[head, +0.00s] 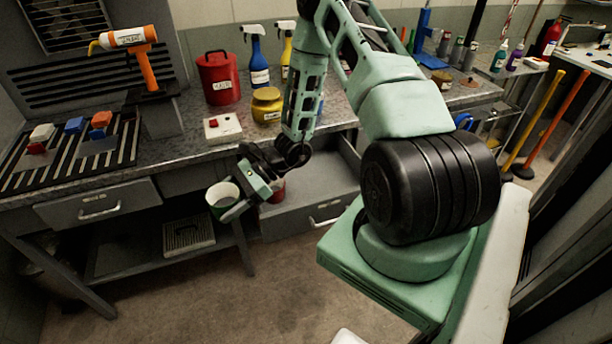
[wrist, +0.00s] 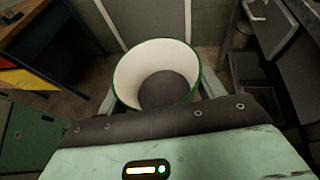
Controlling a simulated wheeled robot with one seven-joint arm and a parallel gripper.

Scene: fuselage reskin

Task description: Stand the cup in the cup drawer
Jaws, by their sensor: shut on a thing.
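A cup (head: 222,194) with a white inside and a green rim is held in my gripper (head: 238,203), in front of the workbench and left of the open drawer. The wrist view looks down into the cup (wrist: 155,62), which has a dark bottom and appears empty; its fingers lie on both sides of it. The cup looks roughly upright and hangs above the floor. The open drawer (head: 325,188) is pulled out from under the bench. A red object (head: 277,189) shows at the drawer's left end, partly hidden by my gripper.
A shut drawer (head: 98,205) is at the left of the bench. A red canister (head: 218,78), a yellow jar (head: 266,105), a white box with a red button (head: 222,128) and spray bottles stand on the bench top. A grated box (head: 188,236) sits on the lower shelf.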

